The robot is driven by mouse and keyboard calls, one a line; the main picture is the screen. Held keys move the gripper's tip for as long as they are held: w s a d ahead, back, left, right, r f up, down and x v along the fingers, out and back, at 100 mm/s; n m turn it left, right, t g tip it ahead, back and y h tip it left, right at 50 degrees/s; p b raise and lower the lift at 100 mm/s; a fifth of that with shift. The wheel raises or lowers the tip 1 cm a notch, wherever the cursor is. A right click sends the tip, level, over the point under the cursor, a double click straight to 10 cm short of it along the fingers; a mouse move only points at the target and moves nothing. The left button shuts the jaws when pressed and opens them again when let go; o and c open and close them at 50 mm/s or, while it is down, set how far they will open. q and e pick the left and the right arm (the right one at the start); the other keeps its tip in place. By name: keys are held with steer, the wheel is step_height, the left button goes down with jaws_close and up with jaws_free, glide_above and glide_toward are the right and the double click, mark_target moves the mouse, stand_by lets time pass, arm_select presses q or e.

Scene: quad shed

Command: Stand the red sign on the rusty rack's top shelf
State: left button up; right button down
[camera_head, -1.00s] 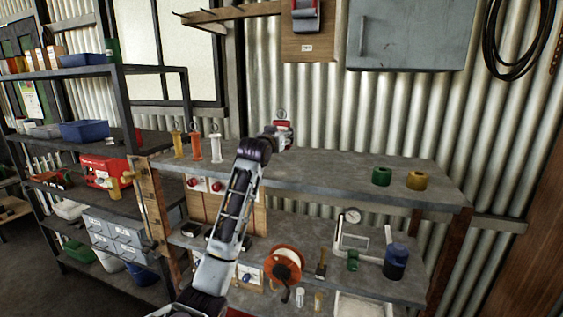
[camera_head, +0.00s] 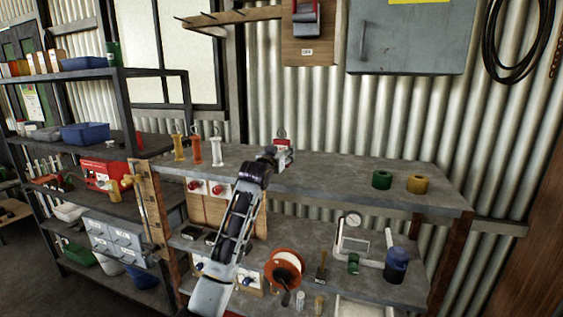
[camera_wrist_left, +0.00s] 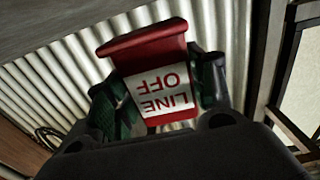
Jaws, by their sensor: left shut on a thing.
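The red sign (camera_head: 284,146) is held in my left gripper (camera_head: 277,157), above the back part of the rusty rack's top shelf. In the left wrist view the sign (camera_wrist_left: 150,50) has a red top and a white face reading "LINE OFF", between the fingers (camera_wrist_left: 155,95). It looks roughly upright in the head view. The gripper and wrist hide its lower part, so I cannot tell whether it touches the shelf. The rusty rack's top shelf (camera_head: 330,182) is grey, with brown posts. My right gripper is not in view.
Yellow (camera_head: 179,147), orange (camera_head: 196,150) and white (camera_head: 216,150) upright items stand on the top shelf to the left. A green roll (camera_head: 382,180) and a yellow roll (camera_head: 418,184) lie to the right. The shelf between sign and rolls is clear. Corrugated wall (camera_head: 370,120) stands behind.

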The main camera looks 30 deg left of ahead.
arm_select(q)
step_height(320, 180, down, 3)
steer(key=shift+r, duration=0.2)
steer(key=shift+f, duration=0.25)
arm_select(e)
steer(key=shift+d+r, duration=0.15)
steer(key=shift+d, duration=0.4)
arm_select(q)
steer(key=shift+f, duration=0.15)
steer(key=o, duration=1.1)
steer(key=shift+c, duration=0.2)
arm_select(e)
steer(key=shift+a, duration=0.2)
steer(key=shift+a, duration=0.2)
